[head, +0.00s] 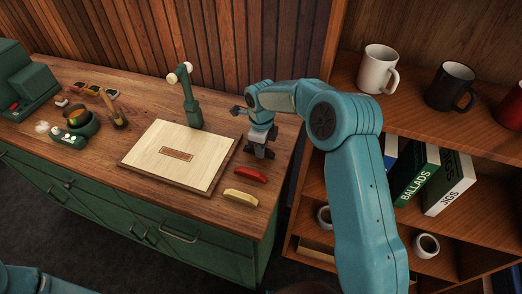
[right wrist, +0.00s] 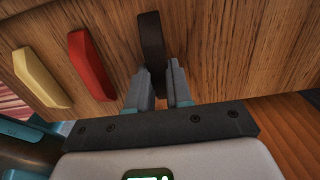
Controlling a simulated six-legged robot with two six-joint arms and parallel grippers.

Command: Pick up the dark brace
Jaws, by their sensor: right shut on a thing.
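The dark brace (right wrist: 151,40) is a dark brown bar that shows in the right wrist view, with its near end between the fingertips of my right gripper (right wrist: 163,82). The gripper is shut on it, close over the wooden bench top. I cannot tell whether the brace still touches the wood. In the head view my right gripper (head: 260,150) is at the right end of the bench and largely hides the brace. My left gripper is not in view.
A red brace (head: 245,174) and a cream brace (head: 241,197) lie beside my right gripper. A shelf with mugs (head: 378,70) and books (head: 418,178) stands at right.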

